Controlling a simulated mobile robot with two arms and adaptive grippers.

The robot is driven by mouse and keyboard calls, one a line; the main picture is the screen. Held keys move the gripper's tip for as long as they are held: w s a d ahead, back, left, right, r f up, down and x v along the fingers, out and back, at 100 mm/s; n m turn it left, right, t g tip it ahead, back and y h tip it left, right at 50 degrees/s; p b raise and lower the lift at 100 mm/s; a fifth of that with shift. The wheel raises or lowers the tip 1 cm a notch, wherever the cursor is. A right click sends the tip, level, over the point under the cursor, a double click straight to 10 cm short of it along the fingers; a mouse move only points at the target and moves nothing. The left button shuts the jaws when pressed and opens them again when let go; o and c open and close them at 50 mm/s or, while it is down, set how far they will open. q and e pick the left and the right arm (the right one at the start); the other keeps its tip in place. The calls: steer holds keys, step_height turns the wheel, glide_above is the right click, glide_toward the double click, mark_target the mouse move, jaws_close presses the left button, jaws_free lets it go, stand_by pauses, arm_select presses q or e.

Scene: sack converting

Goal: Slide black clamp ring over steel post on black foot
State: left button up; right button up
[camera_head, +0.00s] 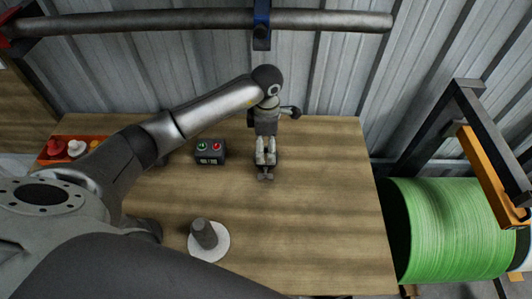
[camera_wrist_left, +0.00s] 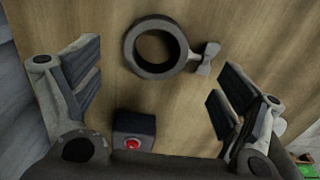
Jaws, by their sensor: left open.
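The black clamp ring (camera_wrist_left: 131,55) lies flat on the table in the left wrist view, its hole showing wood and its wing-shaped tab pointing right. In the head view only a small dark part of it (camera_head: 265,177) seems to show below my left gripper (camera_head: 266,160). That gripper points down over the ring, open and empty; its fingers (camera_wrist_left: 155,85) stand apart on either side in the wrist view. A dark grey upright cylinder (camera_head: 204,235) stands on a pale round disc (camera_head: 222,243) near the front; I cannot tell whether it is the post. No black foot is clearly visible. My right gripper is out of view.
A dark button box (camera_head: 210,157) with green and red buttons stands left of the gripper. An orange tray (camera_head: 47,157) holds red and white pieces at the far left. A green roll (camera_head: 450,230) stands beyond the table's right edge. The table's right side is clear.

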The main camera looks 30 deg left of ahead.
mark_target(266, 160)
arm_select(q)
step_height(266, 160, down, 4)
steer(key=shift+w+a+f+p, duration=0.15)
steer(key=shift+f+p, duration=0.1)
steer(key=shift+p, duration=0.5)
steer(key=shift+f, duration=0.2)
steer(key=c, duration=1.4)
steer(key=shift+r, duration=0.1)
steer(key=shift+c, duration=0.6)
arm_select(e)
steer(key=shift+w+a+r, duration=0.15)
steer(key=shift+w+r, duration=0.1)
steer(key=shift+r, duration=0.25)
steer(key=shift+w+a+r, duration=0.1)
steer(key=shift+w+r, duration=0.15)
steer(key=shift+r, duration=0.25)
arm_select(q)
steer(key=shift+w+r, duration=0.1)
steer(key=shift+r, duration=0.05)
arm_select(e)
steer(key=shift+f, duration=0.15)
